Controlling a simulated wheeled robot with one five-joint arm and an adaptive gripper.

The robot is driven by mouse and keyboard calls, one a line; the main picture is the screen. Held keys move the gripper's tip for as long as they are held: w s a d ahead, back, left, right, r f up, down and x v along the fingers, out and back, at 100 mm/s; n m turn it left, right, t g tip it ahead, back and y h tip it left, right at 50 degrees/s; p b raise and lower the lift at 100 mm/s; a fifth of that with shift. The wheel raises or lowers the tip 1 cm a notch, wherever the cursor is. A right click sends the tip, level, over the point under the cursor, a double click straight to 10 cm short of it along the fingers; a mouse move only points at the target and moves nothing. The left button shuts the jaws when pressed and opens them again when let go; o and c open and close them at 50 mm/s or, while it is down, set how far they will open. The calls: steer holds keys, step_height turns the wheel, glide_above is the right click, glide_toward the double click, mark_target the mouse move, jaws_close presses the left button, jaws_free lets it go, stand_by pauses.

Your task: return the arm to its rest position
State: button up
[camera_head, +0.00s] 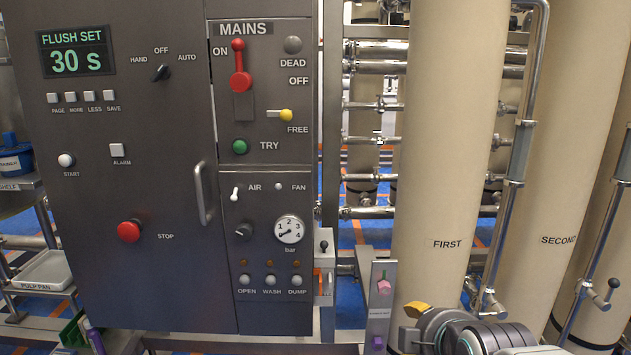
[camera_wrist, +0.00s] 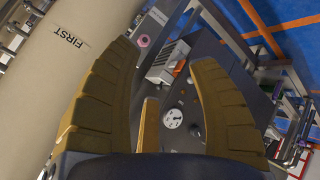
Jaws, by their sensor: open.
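My gripper (camera_wrist: 166,54) shows its ochre ribbed fingers spread apart in the wrist view, with nothing between them. In the head view my gripper (camera_head: 416,309) is at the lower right, in front of the foot of the FIRST column. One ochre finger shows there beside the grey wrist. My arm runs from it to the bottom right edge. The rest of the arm is out of view.
A dark control cabinet (camera_head: 150,200) fills the left. The beige FIRST column (camera_head: 445,150) and SECOND column (camera_head: 560,160) stand right. A narrow upright plate (camera_head: 380,320) is just left of my gripper. A pulp pan (camera_head: 45,270) is far left.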

steer(key=s+r+m+g+p, duration=0.3)
steer(key=s+r+m+p, duration=0.2)
steer(key=s+p, duration=0.3)
steer(key=s+r+m+g+p, duration=0.3)
steer(key=s+r+m+p, duration=0.3)
steer(key=s, duration=0.4)
steer(key=shift+s+r+g+p, duration=0.3)
steer(key=shift+r+p, duration=0.4)
steer(key=shift+p, duration=0.7)
